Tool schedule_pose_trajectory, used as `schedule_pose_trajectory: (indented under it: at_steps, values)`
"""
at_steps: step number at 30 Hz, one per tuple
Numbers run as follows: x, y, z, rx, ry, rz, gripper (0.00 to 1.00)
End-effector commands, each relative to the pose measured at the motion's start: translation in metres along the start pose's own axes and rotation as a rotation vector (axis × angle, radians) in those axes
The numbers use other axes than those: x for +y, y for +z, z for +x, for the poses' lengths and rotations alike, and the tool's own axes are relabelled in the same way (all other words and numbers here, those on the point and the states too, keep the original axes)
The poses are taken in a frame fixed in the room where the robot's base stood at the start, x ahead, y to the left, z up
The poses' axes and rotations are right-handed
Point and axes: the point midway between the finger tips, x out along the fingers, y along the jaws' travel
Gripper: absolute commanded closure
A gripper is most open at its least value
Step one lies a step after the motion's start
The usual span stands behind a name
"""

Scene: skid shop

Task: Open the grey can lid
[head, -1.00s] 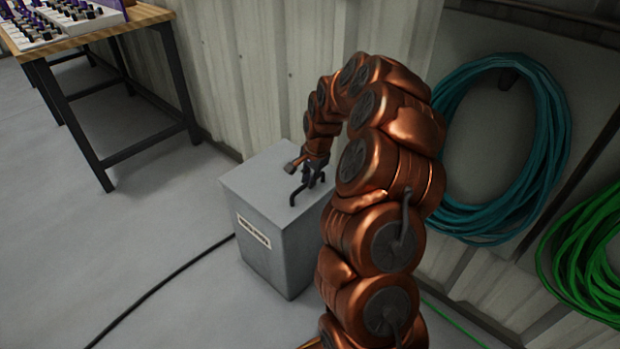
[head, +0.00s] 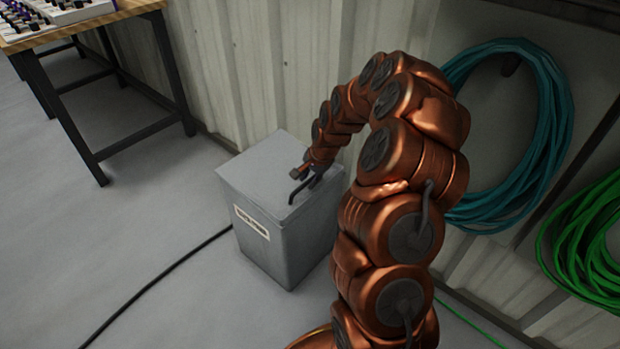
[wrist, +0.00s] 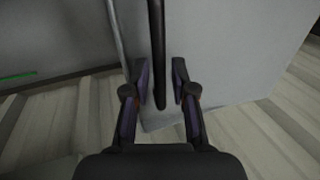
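The grey can (head: 282,247) is a box-shaped bin with a white label on its front, standing on the floor by the wall. Its flat lid (head: 258,168) looks shut. My gripper (head: 312,180) is at the right part of the lid top, largely hidden by my arm in the head view. A dark bent bar (head: 297,192), seemingly the lid's handle, shows beside it. In the wrist view, my gripper (wrist: 160,72) is open, with a dark bar (wrist: 158,45) between its two fingers. Narrow gaps show on both sides of the bar.
A corrugated wall (head: 240,70) rises close behind the can. A teal hose coil (head: 545,130) and a green one (head: 590,245) hang at the right. A workbench (head: 85,25) stands at the upper left. A black cable (head: 165,277) crosses the floor, otherwise open at left.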

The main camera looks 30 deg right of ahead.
Motion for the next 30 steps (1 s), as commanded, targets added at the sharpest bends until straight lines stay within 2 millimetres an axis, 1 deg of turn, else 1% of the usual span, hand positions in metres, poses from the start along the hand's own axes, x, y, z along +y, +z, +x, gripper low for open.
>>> schedule_pose_trajectory:
  at_steps: [1,3,11,16,20,30]
  values:
    - [0.000,0.000,0.000,0.000,0.000,0.000,0.66]
    - [0.000,0.000,0.000,0.000,0.000,0.000,0.61]
    - [0.000,0.000,0.000,-0.001,0.001,0.001,0.61]
    - [0.000,0.000,-0.009,0.001,0.000,0.000,0.61]
    - [0.000,0.000,-0.026,0.000,0.000,0.001,0.61]
    - [0.000,-0.001,-0.085,0.002,-0.001,0.000,0.61]
